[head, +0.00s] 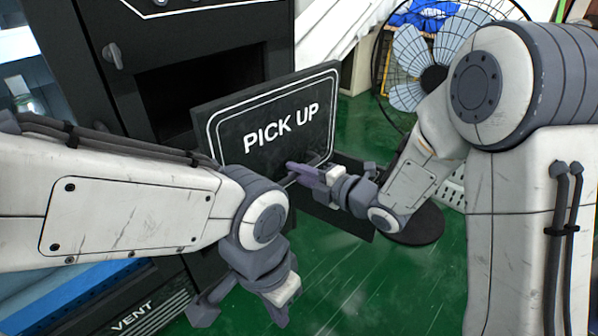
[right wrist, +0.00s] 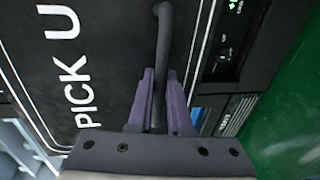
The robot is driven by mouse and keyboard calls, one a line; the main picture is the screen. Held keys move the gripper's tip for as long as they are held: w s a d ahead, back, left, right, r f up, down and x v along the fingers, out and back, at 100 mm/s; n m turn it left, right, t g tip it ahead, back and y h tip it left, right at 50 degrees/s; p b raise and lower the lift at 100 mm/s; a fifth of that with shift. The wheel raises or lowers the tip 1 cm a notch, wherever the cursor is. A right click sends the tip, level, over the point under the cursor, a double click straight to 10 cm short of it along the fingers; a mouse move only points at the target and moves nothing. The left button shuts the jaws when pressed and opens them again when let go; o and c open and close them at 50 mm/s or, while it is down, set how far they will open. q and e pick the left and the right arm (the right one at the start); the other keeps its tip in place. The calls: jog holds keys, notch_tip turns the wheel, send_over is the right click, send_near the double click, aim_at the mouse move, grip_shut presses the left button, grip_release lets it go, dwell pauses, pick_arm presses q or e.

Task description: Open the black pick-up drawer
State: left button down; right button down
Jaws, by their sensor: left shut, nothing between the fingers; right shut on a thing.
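The black pick-up drawer (head: 240,105) has a front panel with a white outline and the words PICK UP. In the head view this panel stands out from the black machine, with a dark opening behind it. My right gripper (head: 298,172) is shut on the drawer's dark bar handle. In the right wrist view the handle (right wrist: 163,45) runs between the purple fingers of the right gripper (right wrist: 160,85). My left gripper (head: 243,306) is low at the bottom of the head view, shut and empty, apart from the drawer. The drawer's inside is hidden.
The black machine (head: 75,50) stands at the left, with a VENT panel (head: 135,315) low down. A standing fan (head: 433,75) is behind, its round base (head: 415,225) on the green floor (head: 345,275). The floor in front of the drawer is mostly clear.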

jog(key=c, duration=0.8)
grip_release()
jog(key=shift+c, duration=0.2)
jog(key=b+v, duration=0.7)
jog(key=v, duration=0.3)
jog(key=shift+s+d, duration=0.15)
jog(key=shift+d, duration=0.05)
